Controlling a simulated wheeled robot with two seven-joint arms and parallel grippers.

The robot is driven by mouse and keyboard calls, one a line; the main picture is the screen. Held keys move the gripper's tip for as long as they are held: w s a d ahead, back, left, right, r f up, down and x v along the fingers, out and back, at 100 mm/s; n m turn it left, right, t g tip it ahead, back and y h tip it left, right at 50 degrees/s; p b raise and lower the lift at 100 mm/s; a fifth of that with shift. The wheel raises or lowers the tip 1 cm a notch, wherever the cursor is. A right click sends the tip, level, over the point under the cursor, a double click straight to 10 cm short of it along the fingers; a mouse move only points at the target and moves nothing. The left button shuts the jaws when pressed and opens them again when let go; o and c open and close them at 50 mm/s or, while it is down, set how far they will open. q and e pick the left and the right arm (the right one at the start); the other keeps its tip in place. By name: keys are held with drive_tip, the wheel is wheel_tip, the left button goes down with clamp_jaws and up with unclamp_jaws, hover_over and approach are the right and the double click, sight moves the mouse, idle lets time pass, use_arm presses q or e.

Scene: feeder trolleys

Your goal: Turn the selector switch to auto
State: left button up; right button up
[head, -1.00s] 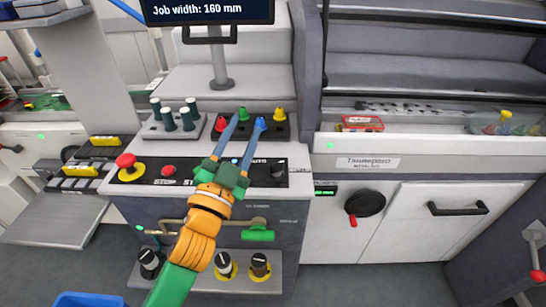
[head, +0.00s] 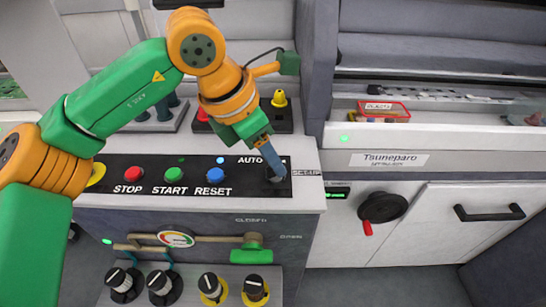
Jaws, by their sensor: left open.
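The selector switch (head: 277,180) is a dark knob at the right end of the black control panel (head: 135,191). The label AUTO stands at its upper left and SET-UP at its right. My left gripper (head: 275,166) points down at the switch from above, its blue fingers seen nearly edge-on. The fingertips overlap the knob and hide much of it, so I cannot tell its pointer direction or whether they touch it. The left gripper is open. My right gripper is not in view.
Left of the switch are red STOP (head: 134,174), green START (head: 174,174) and blue RESET (head: 216,175) buttons. Below runs a pipe with a gauge (head: 176,239) and a green-handled valve (head: 251,256). A crank wheel (head: 383,208) is on the right cabinet.

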use_arm(q)
drive_tip(key=shift+x, duration=0.8)
clamp_jaws()
drive_tip(key=shift+f+n+t+b, duration=0.15)
drive_tip(key=shift+n+t+b, duration=0.25)
drive_tip(key=shift+n+b, duration=0.55)
drive_tip(key=n+t+y+b, duration=0.1)
drive_tip(key=n+b, duration=0.1)
drive_tip(key=n, duration=0.1)
drive_tip(key=shift+s+d+n+b, duration=0.1)
drive_tip(key=shift+n+b, duration=0.15)
drive_tip(key=shift+b, duration=0.05)
drive_tip(key=n+y+b, duration=0.1)
drive_tip(key=n, duration=0.2)
drive_tip(key=shift+d+y, duration=0.1)
drive_tip(key=shift+y, duration=0.2)
drive_tip(key=shift+n+t+y+b, duration=0.3)
drive_tip(key=shift+n+y, duration=0.3)
drive_tip(key=shift+n, duration=1.1)
drive_tip(key=shift+r, duration=0.25)
